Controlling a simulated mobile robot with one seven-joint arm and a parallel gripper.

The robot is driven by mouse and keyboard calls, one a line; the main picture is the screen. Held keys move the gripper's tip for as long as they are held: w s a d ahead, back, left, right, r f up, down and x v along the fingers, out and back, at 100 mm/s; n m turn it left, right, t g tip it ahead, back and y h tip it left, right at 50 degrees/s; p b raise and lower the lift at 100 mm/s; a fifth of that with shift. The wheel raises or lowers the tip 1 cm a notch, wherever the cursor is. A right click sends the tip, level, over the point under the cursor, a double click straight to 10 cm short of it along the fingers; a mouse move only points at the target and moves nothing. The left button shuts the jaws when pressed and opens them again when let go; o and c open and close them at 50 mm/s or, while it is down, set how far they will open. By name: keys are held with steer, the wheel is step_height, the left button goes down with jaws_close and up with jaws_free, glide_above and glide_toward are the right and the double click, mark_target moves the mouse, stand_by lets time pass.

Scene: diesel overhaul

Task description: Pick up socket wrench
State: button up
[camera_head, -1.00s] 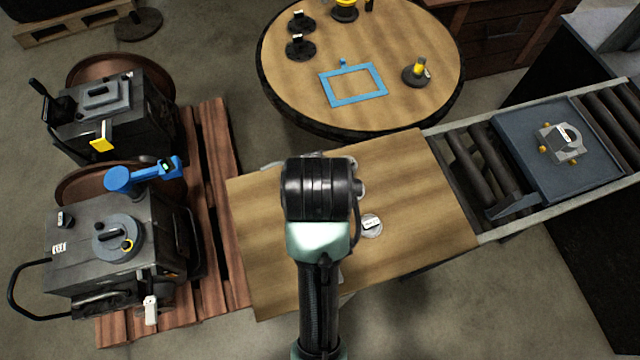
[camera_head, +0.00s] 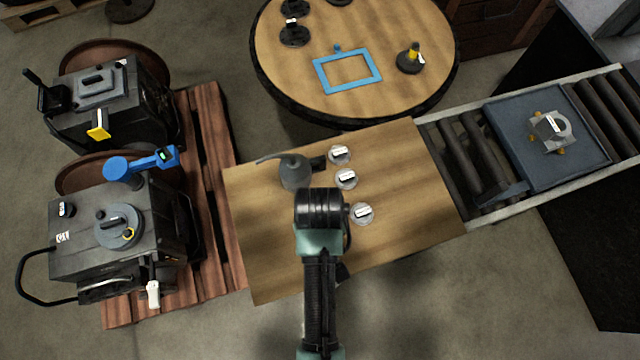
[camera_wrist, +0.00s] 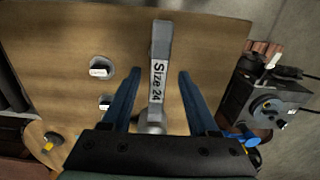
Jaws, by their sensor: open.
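The socket wrench (camera_wrist: 159,75) is a grey bar marked "Size 24", seen in the wrist view lying on the wooden table (camera_wrist: 60,35). Its rounded lower end is partly hidden by my gripper's body. My gripper (camera_wrist: 156,73) is open, with one blue finger on each side of the wrench and a visible gap to both. I cannot tell how far above the table the fingertips are. In the head view my arm covers the fingers and the wrench.
On the table (camera_head: 420,200) stand a grey oil can (camera_head: 294,170) and three labelled discs (camera_head: 346,179). A pallet with machines (camera_head: 120,235) is at left. A round table (camera_head: 400,100) with a blue frame (camera_head: 347,71) is behind. A roller conveyor with a blue tray (camera_head: 505,130) is at right.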

steer(key=shift+w+f+p, duration=0.15)
steer(key=shift+f+p, duration=0.3)
steer(key=shift+f, duration=1.7)
jaws_close()
steer(key=shift+r, duration=0.1)
